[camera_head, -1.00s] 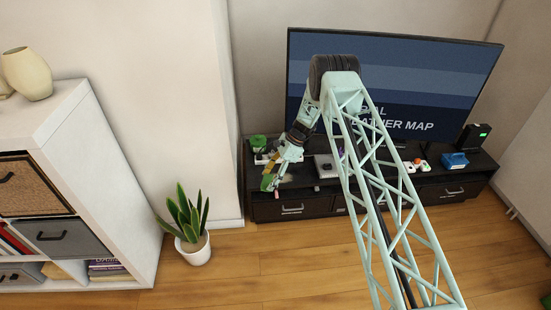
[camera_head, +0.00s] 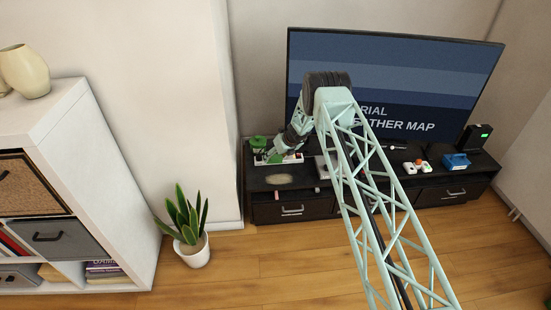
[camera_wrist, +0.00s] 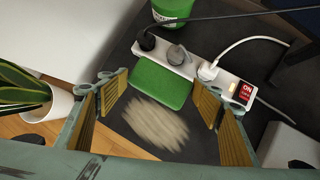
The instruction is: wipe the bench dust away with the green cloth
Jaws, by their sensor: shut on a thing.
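The green cloth (camera_wrist: 162,82) is a flat green pad between the fingers of my gripper (camera_wrist: 160,98), which are shut on its sides. In the head view my gripper (camera_head: 272,157) is at the left back of the dark bench (camera_head: 330,208). A pale tan dust patch (camera_wrist: 155,124) lies on the dark bench top on the near side of the cloth, between the fingers in the picture. It also shows in the head view (camera_head: 279,180). I cannot tell whether the cloth touches the bench.
A white power strip (camera_wrist: 225,82) with plugs and a red switch lies just behind the cloth. A green tub (camera_wrist: 172,10) stands behind it. A television (camera_head: 430,85), a blue box (camera_head: 455,161) and small items are farther right. A potted plant (camera_head: 190,228) stands left.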

